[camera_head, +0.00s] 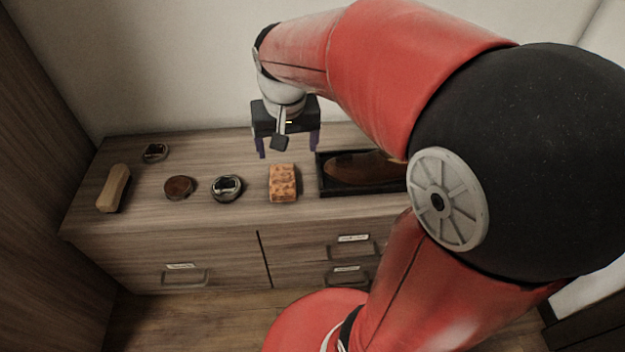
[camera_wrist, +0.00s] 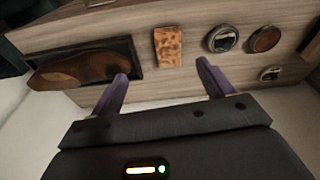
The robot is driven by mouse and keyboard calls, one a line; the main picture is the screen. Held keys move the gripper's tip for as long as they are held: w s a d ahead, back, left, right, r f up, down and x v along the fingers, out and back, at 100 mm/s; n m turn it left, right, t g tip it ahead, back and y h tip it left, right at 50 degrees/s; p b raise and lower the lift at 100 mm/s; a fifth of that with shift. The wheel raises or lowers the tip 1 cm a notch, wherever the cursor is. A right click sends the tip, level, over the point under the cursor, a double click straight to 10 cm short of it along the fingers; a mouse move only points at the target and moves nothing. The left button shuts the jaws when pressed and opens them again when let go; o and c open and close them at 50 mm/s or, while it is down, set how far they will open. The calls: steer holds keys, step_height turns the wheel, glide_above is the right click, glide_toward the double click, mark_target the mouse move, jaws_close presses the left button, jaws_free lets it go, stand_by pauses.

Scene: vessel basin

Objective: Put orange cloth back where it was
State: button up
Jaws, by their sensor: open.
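The orange cloth (camera_head: 283,183) is a patterned rectangle lying on the wooden cabinet top, just left of the black tray. It also shows in the wrist view (camera_wrist: 168,47), beyond the fingertips and between their lines. My gripper (camera_head: 288,150) is open and empty above the back part of the cabinet top, behind the cloth. Its two purple fingers (camera_wrist: 163,68) are spread wide in the wrist view and do not touch the cloth.
A brown shoe (camera_head: 360,168) lies in the black tray (camera_head: 330,191). Round tins (camera_head: 227,188) (camera_head: 179,187) (camera_head: 155,152) and a tan brush-like block (camera_head: 114,188) stand to the left. The cabinet (camera_head: 200,250) has drawers with handles. A wall rises behind.

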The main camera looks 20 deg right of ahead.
steer(key=s+r+n+t, duration=0.2)
steer(key=s+t, duration=0.1)
steer(key=s, duration=1.1)
steer(key=shift+s+r+t, duration=0.3)
